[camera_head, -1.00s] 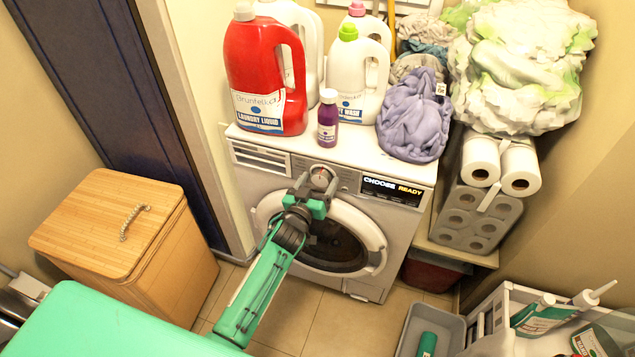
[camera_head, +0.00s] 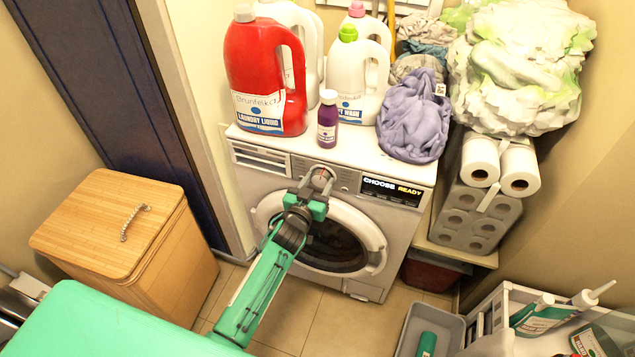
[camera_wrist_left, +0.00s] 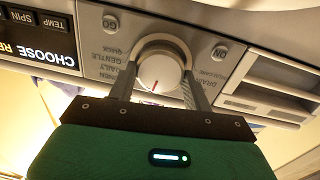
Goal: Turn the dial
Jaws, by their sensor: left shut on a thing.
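In the head view the dial (camera_head: 320,174) shows just above my left gripper (camera_head: 318,184). In the left wrist view my left gripper (camera_wrist_left: 160,88) has one finger on each side of the dial and is shut on it. The washer (camera_head: 400,233) has a display reading CHOOSE READY (camera_wrist_left: 40,40). My right gripper is not in view.
A red laundry bottle (camera_head: 258,75), a small purple bottle (camera_head: 327,125), white bottles and a purple cloth (camera_head: 412,120) stand on the washer. A wooden hamper (camera_head: 110,220) is at the left. Toilet rolls (camera_head: 480,160) and a grey bin (camera_head: 415,320) are at the right.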

